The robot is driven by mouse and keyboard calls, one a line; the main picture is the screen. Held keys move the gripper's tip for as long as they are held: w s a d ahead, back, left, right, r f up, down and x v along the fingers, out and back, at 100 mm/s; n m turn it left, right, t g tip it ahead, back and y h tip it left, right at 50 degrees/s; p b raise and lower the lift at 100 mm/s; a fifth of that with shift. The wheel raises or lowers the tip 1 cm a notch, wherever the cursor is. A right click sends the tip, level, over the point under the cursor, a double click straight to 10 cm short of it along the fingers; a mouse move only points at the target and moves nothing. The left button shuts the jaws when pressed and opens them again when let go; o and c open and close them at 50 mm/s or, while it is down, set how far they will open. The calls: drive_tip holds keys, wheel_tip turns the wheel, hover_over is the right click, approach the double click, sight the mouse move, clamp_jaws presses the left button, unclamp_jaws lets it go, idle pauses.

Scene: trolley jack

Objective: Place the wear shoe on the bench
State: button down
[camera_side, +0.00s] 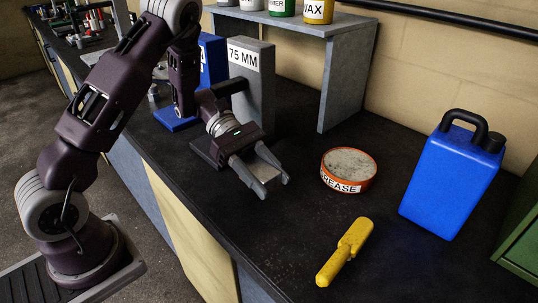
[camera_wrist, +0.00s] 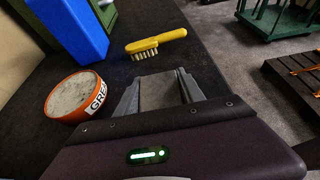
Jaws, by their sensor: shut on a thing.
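The wear shoe, a flat grey block (camera_side: 255,165), is between the fingers of my gripper (camera_side: 273,184) in the side view. In the wrist view the shoe (camera_wrist: 160,91) fills the gap between the two grey fingers of my gripper (camera_wrist: 158,76), which is shut on it. My gripper is low over the black bench (camera_side: 300,215), close to its front edge. I cannot tell whether the shoe touches the bench top. The near part of the shoe is hidden by the gripper body.
An orange grease tin (camera_side: 349,170) and a yellow-handled brush (camera_side: 345,252) lie right of my gripper. A blue jug (camera_side: 452,175) stands farther right. A grey 75 MM block (camera_side: 250,90) and a shelf (camera_side: 345,75) stand behind. Bench between tin and brush is clear.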

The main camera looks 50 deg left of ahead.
sight(268, 203)
drive_tip(key=shift+f, duration=2.1)
drive_tip(key=shift+f, duration=0.1)
drive_tip(key=c, duration=0.7)
unclamp_jaws()
drive_tip(key=v, duration=0.7)
drive_tip(key=shift+a, duration=0.3)
